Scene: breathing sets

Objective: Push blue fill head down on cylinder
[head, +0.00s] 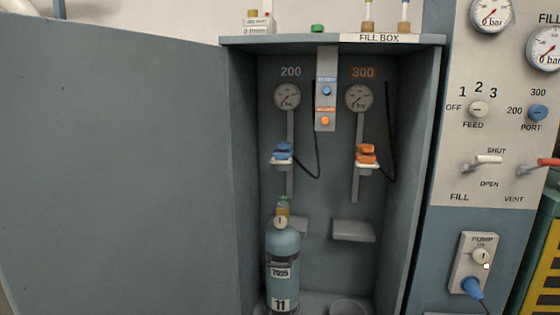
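The blue fill head (283,151) sits on a white bracket on the left rail, under the gauge marked 200. A black hose hangs from it in a loop. The light blue cylinder (283,262), marked 11, stands upright in the left bay below. Its brass valve (283,208) with a green top is beneath the blue head, with a clear gap between them. My gripper does not show in the head view.
An orange fill head (366,153) sits on the right rail, under 300. The right bay is empty. The open grey door (120,160) fills the left. A control panel (497,120) with knobs, levers and a pump switch (474,262) stands at right.

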